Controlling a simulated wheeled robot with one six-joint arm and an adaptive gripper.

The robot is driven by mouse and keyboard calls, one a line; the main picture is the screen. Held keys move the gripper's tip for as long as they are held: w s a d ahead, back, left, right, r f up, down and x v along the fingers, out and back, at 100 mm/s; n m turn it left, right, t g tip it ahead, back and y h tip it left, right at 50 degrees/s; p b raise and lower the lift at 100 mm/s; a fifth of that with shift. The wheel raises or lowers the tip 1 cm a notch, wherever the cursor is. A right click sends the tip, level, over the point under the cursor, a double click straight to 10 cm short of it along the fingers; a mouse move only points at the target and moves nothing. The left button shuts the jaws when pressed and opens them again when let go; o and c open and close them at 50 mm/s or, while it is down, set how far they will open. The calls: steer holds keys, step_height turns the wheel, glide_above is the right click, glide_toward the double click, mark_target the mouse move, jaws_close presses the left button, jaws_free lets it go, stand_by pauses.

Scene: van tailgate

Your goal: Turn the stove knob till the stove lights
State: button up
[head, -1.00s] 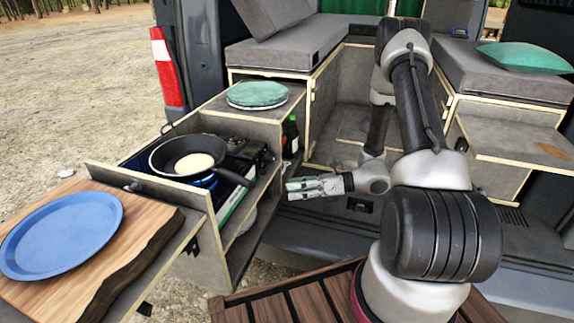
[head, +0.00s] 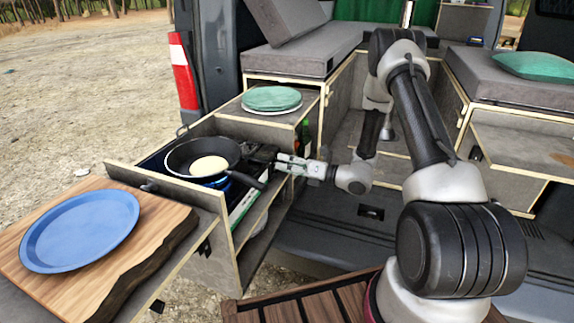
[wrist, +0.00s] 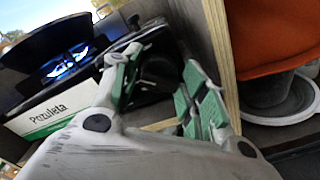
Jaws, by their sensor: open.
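The camping stove (head: 243,205) sits in the pull-out kitchen box, with a black pan (head: 180,160) holding a pale round food on it. A blue flame (wrist: 68,62) burns under the pan; it also shows in the head view (head: 227,182). My gripper (head: 282,163) is at the stove's right end. In the wrist view my gripper (wrist: 163,70) has its two fingers apart, on either side of a dark rounded part (wrist: 157,68) that looks like the stove knob. I cannot tell whether the fingers touch it. The stove's white label reads "Pozuleta".
The box's wooden wall (wrist: 220,55) stands close beside my right finger. An orange item (wrist: 275,35) and pale dishes (wrist: 280,100) lie beyond it. Green plates (head: 271,98) and bottles (head: 304,138) are behind; a blue plate (head: 80,231) is on the board at left.

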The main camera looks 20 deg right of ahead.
steer(key=shift+c, duration=0.2)
steer(key=c, duration=0.7)
steer(key=shift+n, duration=0.4)
steer(key=n, duration=0.6)
steer(key=shift+n, duration=0.3)
steer(key=n, duration=0.3)
steer(key=shift+n, duration=2.2)
